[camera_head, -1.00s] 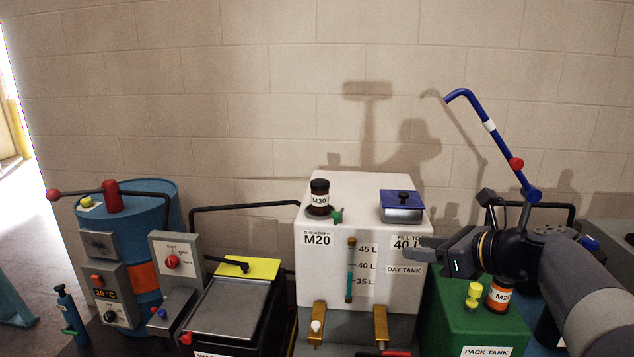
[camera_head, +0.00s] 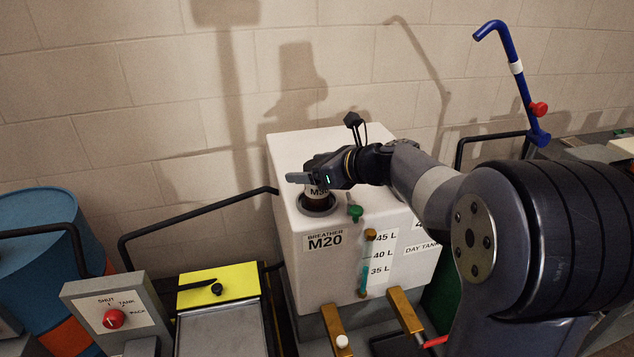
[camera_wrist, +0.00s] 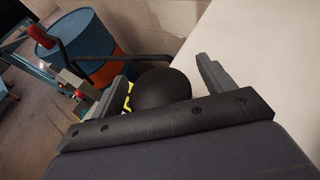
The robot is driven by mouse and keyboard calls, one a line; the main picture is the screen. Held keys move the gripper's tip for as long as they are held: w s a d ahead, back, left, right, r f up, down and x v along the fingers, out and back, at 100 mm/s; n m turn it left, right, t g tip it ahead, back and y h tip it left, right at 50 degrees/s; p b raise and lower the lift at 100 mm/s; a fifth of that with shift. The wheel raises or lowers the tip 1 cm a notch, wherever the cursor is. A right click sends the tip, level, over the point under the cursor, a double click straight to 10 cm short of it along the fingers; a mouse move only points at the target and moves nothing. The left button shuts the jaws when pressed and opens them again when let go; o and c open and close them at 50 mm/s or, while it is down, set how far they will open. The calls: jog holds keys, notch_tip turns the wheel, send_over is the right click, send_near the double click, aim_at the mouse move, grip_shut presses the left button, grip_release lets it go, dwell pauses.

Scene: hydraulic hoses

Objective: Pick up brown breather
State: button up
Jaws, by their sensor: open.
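In the wrist view the dark round top of the breather (camera_wrist: 163,88) lies between my two open fingers (camera_wrist: 160,83), and I see a gap to the right finger. Whether either finger touches it I cannot tell.
A green valve (camera_head: 355,212) sits just right of the breather on the tank. A black bar handle (camera_head: 200,214) runs to the tank's left side. A yellow plate (camera_head: 215,287) lies lower left, and a blue drum (camera_head: 40,240) stands at far left.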

jog(key=shift+a+f, duration=0.1)
jog(key=shift+a, duration=0.05)
jog(key=c, duration=1.2)
